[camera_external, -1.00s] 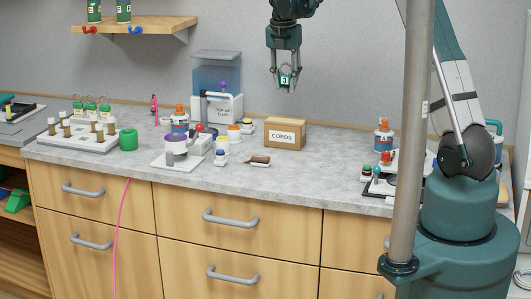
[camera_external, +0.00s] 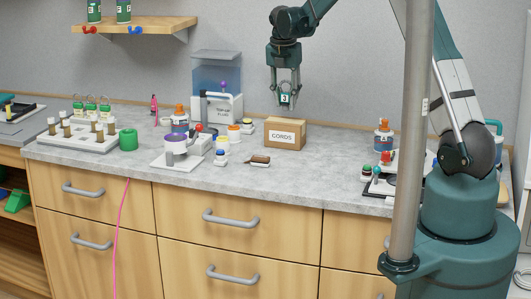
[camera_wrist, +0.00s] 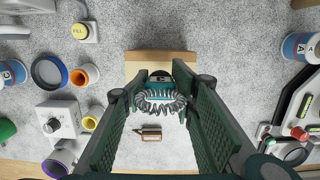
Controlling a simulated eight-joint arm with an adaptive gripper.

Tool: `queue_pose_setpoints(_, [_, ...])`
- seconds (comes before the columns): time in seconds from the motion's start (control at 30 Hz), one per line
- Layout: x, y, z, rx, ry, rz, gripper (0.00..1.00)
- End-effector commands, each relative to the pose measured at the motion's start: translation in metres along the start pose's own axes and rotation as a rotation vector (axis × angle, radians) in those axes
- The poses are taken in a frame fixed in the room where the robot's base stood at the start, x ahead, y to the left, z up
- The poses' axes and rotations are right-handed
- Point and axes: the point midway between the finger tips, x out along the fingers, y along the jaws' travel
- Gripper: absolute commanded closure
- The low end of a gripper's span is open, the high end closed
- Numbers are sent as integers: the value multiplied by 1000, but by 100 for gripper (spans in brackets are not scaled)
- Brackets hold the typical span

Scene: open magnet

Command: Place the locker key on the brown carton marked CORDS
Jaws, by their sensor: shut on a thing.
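The brown carton (camera_external: 285,137) marked CORDS stands on the worktop near the wall, its label facing the front. My gripper (camera_external: 285,104) points down just above it and is shut on the locker key. The carton's tan top (camera_wrist: 141,68) lies below and beyond the key there. The key looks apart from the carton.
A blue-labelled bottle (camera_external: 383,140) stands to the right. The worktop (camera_external: 320,172) between is clear.

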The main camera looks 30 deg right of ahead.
Motion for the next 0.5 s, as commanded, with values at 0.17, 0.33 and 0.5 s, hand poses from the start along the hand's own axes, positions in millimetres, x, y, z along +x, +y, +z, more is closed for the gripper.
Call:
queue_pose_setpoints(0.17, [4,0,0,0,0,0,83])
queue_pose_setpoints(0.33, [20,0,-3,0,0,0,83])
queue_pose_setpoints(0.5, [34,0,-5,0,0,0,83])
